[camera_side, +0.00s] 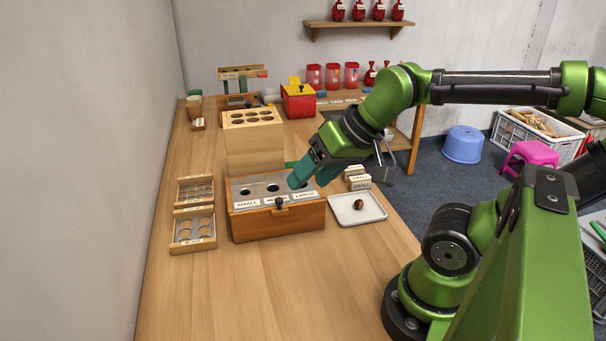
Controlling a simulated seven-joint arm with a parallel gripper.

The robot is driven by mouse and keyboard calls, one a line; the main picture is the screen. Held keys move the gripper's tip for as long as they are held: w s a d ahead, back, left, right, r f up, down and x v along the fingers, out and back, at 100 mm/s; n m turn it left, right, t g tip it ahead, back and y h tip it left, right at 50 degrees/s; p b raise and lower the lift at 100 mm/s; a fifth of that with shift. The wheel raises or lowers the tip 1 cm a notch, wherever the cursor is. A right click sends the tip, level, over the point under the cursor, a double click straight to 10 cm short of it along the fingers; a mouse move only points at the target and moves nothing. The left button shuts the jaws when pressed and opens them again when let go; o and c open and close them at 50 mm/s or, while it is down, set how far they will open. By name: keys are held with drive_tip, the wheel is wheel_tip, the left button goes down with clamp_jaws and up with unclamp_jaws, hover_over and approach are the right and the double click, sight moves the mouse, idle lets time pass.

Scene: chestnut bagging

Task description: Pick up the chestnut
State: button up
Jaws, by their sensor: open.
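A brown chestnut (359,204) lies on a small white tray (344,216) on the wooden table, right of a wooden sorting box. My gripper (298,181) is open, angled down over the right part of the box's metal top, left of and above the tray. It is apart from the chestnut. Its teal fingers partly hide the box top, and I see nothing between them.
The sorting box (278,226) has holes and labels reading SMALL and LARGE. Small labelled blocks (359,183) stand behind the tray. Two shallow wooden trays (193,246) lie at left. A taller wooden block (253,150) stands behind the box. The front table is clear.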

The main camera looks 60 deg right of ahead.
drive_tip(key=w+d+f+m+g+h, duration=0.1)
drive_tip(key=w+d+f+g, duration=0.1)
drive_tip(key=d, duration=0.4)
drive_tip(key=w+d+f+m+g+h, duration=0.1)
drive_tip(key=d, duration=0.5)
drive_tip(key=n+g, duration=0.2)
drive_tip(key=g, duration=0.2)
hover_over(359, 200)
wheel_tip(359, 200, down, 4)
drive_tip(key=n, duration=0.2)
drive_tip(key=shift+n, duration=0.3)
drive_tip(key=f, duration=1)
drive_tip(key=shift+s+a+f, duration=0.1)
drive_tip(key=shift+s+f, duration=0.1)
drive_tip(key=shift+s, duration=0.05)
drive_tip(key=shift+w+f, duration=0.2)
drive_tip(key=shift+f, duration=2.75)
drive_tip(key=shift+c, duration=0.4)
drive_tip(key=c, duration=0.8)
